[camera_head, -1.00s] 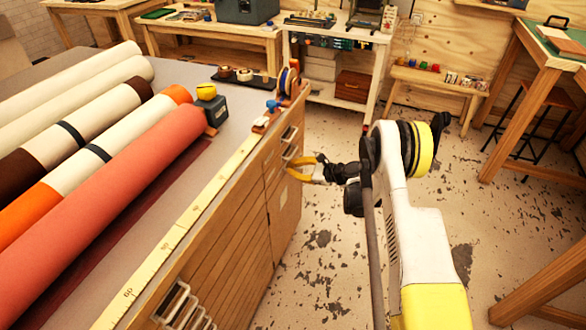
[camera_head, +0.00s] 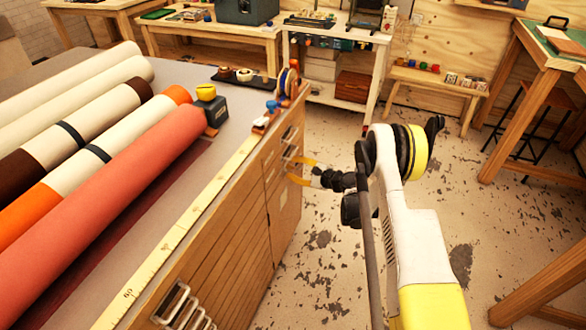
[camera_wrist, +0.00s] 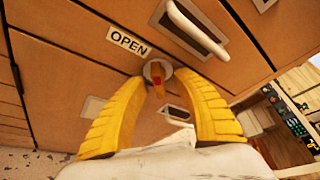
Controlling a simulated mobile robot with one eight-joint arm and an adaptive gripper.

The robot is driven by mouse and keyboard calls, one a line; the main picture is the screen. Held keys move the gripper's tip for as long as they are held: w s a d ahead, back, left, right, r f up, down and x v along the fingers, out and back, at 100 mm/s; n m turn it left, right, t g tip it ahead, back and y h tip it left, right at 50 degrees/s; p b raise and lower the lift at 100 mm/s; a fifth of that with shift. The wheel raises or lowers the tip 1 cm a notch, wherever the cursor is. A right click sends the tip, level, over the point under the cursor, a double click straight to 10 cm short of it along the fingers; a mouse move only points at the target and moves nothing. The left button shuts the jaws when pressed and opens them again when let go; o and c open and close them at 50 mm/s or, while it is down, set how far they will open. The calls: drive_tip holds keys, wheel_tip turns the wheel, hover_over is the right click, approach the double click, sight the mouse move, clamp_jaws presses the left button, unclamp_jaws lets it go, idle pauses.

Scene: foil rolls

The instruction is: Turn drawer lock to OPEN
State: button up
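The drawer lock (camera_wrist: 157,72) is a round grey disc with a small red-orange piece on it, set in the brown cabinet front in the wrist view. An OPEN label (camera_wrist: 128,42) sits up and left of it. My gripper (camera_wrist: 160,82) has yellow fingers spread apart, one on each side of the lock. A gap shows between each fingertip and the red piece, so the fingers are not shut on it. In the head view my gripper (camera_head: 294,170) is at the cabinet's right-hand face; the lock cannot be made out there.
A drawer handle (camera_wrist: 197,28) lies close above the fingers. The cabinet top carries fabric-like rolls (camera_head: 110,180), a tape dispenser (camera_head: 209,105) and a yellow ruler strip (camera_head: 185,220). The floor (camera_head: 330,260) right of the cabinet is clear.

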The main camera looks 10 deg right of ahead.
drive_tip(key=v, duration=0.7)
drive_tip(key=shift+s+d, duration=0.15)
drive_tip(key=shift+s, duration=0.05)
drive_tip(key=shift+r, duration=0.15)
drive_tip(key=shift+r, duration=0.1)
